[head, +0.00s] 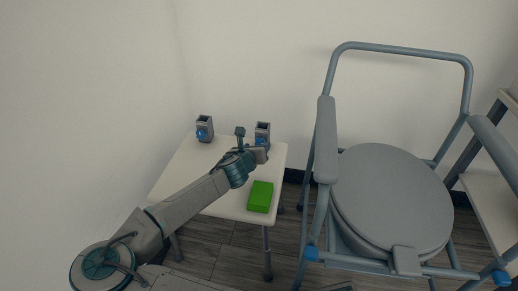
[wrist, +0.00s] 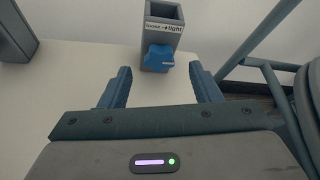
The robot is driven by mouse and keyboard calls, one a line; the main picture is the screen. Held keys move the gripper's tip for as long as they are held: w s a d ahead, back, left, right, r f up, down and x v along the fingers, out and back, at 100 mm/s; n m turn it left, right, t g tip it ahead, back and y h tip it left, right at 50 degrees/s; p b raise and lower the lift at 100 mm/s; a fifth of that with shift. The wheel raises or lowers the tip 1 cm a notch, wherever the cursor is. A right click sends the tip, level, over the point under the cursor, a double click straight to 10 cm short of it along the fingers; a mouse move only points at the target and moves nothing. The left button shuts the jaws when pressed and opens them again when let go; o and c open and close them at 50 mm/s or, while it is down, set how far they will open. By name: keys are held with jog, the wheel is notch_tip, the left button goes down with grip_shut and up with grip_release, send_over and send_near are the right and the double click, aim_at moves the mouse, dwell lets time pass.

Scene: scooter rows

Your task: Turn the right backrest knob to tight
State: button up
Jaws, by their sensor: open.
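The right backrest knob (wrist: 158,58) is blue and sits on the front of a grey square socket post (wrist: 164,22) with a "loose – tight" label. In the wrist view the knob lies ahead of and between the two blue fingers. My gripper (wrist: 162,86) is open, and I see no contact with the knob. In the head view my gripper (head: 262,148) is close in front of the right post (head: 262,128) and partly hides its knob. The left post (head: 204,122) has its own blue knob (head: 201,134) and stands apart to the left.
Both posts stand on a small white table (head: 188,172). A green box (head: 260,196) lies near its front right corner. A grey commode chair (head: 392,200) stands close on the right, with a white shelf (head: 492,200) beyond it. The wall is just behind the table.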

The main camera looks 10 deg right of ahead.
aim_at(261, 143)
jog(key=shift+b+x, duration=0.55)
jog(key=shift+x, duration=1.45)
jog(key=shift+c, duration=0.3)
jog(key=c, duration=0.9)
jog(key=shift+d+r+m+t+y, duration=0.1)
jog(key=shift+m+t+y, duration=0.4)
jog(key=shift+m, duration=0.4)
jog(key=shift+d+m+y+p, duration=0.1)
jog(key=shift+m+y+p, duration=0.3)
jog(key=shift+m+y, duration=0.65)
jog(key=m+t+y, duration=0.1)
jog(key=m, duration=0.1)
jog(key=m+t+y, duration=0.1)
jog(key=m, duration=0.1)
jog(key=shift+s+m, duration=0.1)
jog(key=shift+m, duration=0.15)
